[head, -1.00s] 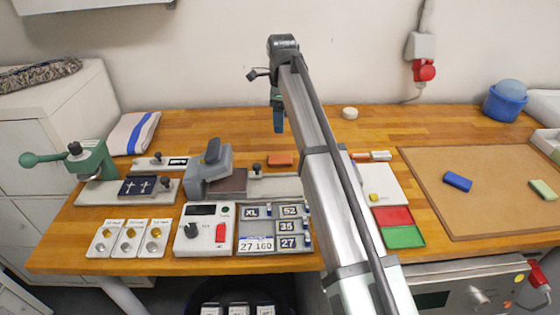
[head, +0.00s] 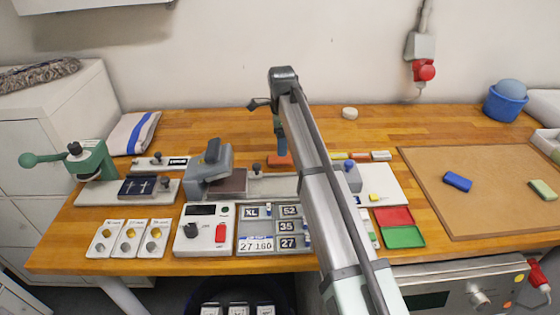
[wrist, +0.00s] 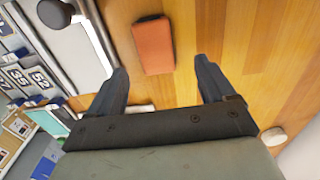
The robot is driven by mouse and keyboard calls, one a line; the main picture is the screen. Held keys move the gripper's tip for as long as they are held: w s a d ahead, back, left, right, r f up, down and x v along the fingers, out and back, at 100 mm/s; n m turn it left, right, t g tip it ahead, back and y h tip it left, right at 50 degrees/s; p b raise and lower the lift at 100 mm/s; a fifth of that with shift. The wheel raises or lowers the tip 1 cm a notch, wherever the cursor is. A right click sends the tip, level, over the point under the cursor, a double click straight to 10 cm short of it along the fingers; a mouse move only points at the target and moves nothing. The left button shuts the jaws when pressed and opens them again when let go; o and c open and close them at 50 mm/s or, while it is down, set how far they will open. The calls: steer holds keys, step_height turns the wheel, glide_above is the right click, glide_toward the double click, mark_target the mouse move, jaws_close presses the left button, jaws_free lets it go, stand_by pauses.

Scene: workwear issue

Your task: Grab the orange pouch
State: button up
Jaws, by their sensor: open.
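The orange pouch (head: 277,161) lies on the wooden bench behind the grey fixture rail, small and partly hidden by my gripper in the head view. In the wrist view the orange pouch (wrist: 153,45) is a flat orange rectangle, ahead of and between the lines of my two fingers. My gripper (wrist: 164,78) is open and empty, its dark fingers spread wider than the pouch and pointing toward it. In the head view my gripper (head: 282,147) hangs over the bench at the pouch's place; the gap above the pouch cannot be judged.
A grey rail with a black knob (head: 256,167) stands close in front of the pouch, and it also shows in the wrist view (wrist: 55,14). A white round disc (head: 349,113) lies farther back. The bench behind and left of the pouch is clear wood.

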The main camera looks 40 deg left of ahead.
mark_target(280, 160)
steer(key=shift+s+f, duration=0.2)
steer(key=shift+f, duration=1.2)
steer(key=shift+s+f, duration=0.2)
steer(key=shift+f, duration=1.15)
steer(key=shift+c, duration=0.2)
steer(key=c, duration=1.1)
